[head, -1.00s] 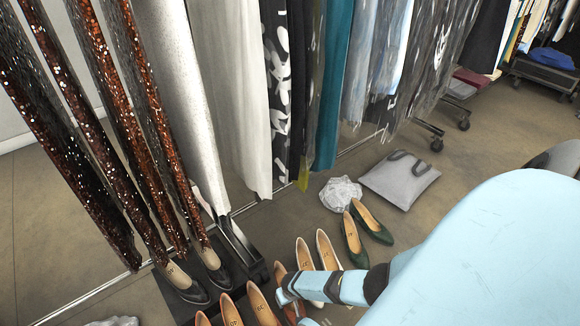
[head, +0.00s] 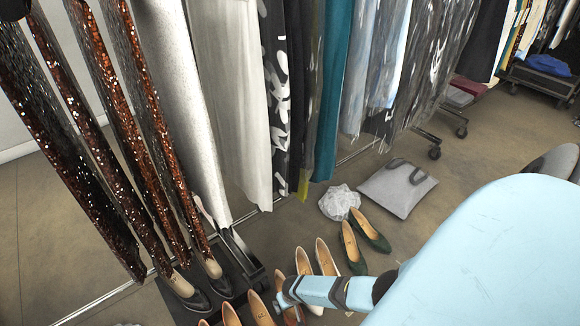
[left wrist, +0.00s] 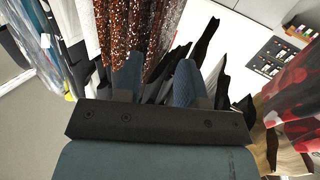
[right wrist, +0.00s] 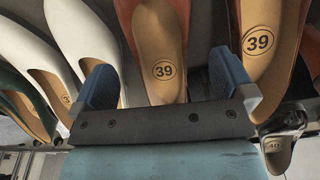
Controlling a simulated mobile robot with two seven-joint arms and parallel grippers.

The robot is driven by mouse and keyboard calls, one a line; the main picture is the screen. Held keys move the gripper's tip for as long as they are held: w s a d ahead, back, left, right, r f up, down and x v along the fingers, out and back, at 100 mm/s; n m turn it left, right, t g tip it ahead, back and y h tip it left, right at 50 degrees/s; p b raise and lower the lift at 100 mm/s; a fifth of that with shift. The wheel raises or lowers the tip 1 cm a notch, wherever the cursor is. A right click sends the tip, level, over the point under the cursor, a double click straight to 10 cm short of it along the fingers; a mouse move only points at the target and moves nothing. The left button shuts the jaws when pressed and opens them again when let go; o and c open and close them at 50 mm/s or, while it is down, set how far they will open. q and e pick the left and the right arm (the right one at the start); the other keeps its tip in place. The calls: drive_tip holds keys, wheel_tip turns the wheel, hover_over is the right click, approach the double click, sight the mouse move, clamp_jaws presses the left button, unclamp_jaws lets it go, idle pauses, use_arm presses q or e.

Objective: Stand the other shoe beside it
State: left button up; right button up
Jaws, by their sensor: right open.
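My right gripper (right wrist: 163,88) is open, with one blue finger on each side of the heel end of a red-brown shoe (right wrist: 160,40) marked 39. I cannot tell whether the fingers touch it. Another orange-red shoe (right wrist: 262,35), also marked 39, stands to its right. A white pair (right wrist: 85,40) stands to its left. In the head view my right gripper (head: 284,292) partly hides the shoe below it; the orange-red shoes (head: 260,308) are at the bottom edge. My left gripper (left wrist: 157,82) is open and empty near hanging clothes, out of the head view.
Green shoes (head: 351,248), a pale crumpled cap (head: 338,202) and a grey bag (head: 398,188) lie beyond the white pair. Black shoes (head: 182,288) stand at left under sequined garments (head: 125,120). A clothes rack runs behind.

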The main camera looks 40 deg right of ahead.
use_arm(q)
drive_tip(key=shift+s+d+r+n+t+p, duration=0.1)
drive_tip(key=shift+s+r+n+t+p, duration=0.2)
drive_tip(key=shift+r+p, duration=0.4)
drive_tip(key=shift+s+d+r+n+g+p, duration=0.1)
drive_tip(key=shift+r+n+p, duration=0.25)
drive_tip(key=shift+r+p, duration=0.3)
drive_tip(key=shift+s+d+r+n+t+p, duration=0.1)
drive_tip(key=shift+s+r+n+t+p, duration=0.2)
drive_tip(key=shift+r+p, duration=0.4)
use_arm(e)
wheel_tip(320, 180, up, 7)
drive_tip(key=s, duration=0.1)
drive_tip(key=shift+a+r, duration=0.15)
use_arm(q)
drive_tip(key=shift+w, duration=0.1)
